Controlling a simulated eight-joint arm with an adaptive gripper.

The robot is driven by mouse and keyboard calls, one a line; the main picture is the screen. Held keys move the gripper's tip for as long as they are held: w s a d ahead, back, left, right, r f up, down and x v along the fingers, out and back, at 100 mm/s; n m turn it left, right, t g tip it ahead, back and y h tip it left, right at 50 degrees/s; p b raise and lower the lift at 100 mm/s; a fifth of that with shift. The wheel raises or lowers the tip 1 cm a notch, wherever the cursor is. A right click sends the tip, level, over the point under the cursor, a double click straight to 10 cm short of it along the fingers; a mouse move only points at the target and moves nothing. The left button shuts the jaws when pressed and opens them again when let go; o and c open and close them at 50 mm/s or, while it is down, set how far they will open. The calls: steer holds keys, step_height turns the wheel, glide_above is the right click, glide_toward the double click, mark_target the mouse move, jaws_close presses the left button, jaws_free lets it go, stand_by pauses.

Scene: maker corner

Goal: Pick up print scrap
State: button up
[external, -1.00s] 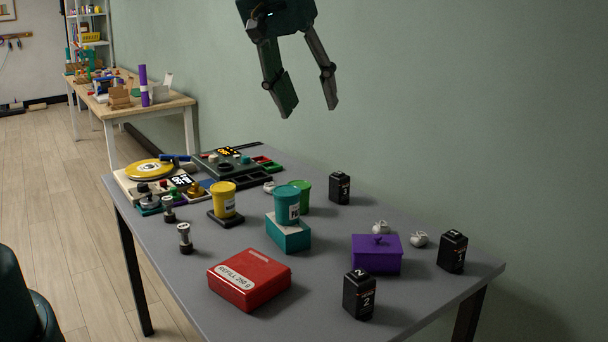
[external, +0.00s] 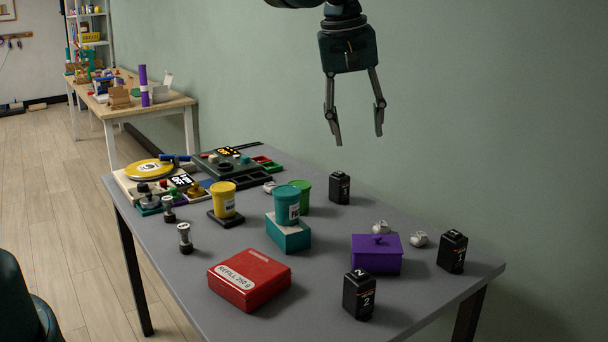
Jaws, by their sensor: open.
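My gripper (external: 358,137) is open and empty, pointing down, high above the back part of the grey table (external: 345,235). Two small whitish crumpled lumps lie behind and beside the purple lidded box (external: 376,256); they look like print scrap. One scrap (external: 380,227) is just behind the box and partly hidden by it. The other scrap (external: 419,239) is to the box's right. My gripper is well above both and a little to their left in the picture, touching nothing.
Black numbered canisters stand at the back (external: 340,188), right (external: 452,251) and front (external: 359,294). A red case (external: 250,279), a teal tub (external: 287,205) on a teal block and a yellow tub (external: 223,199) stand further left. The wall runs behind the table.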

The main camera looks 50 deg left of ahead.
steer(key=w+a+f+n+g, duration=0.1)
steer(key=w+a+f+n, duration=0.15)
steer(key=w+f, duration=0.6)
steer(key=n+g+b, duration=0.1)
steer(key=n, duration=0.2)
glide_toward(381, 225)
steer(key=shift+s+f, duration=0.1)
steer(key=shift+w+a+f, duration=0.1)
steer(key=shift+w+f, duration=0.15)
steer(key=shift+f, duration=0.4)
steer(key=shift+f, duration=1.25)
steer(key=shift+f+b, duration=0.1)
steer(key=shift+b, duration=0.2)
steer(key=shift+f+b, duration=0.4)
steer(key=shift+f, duration=2.15)
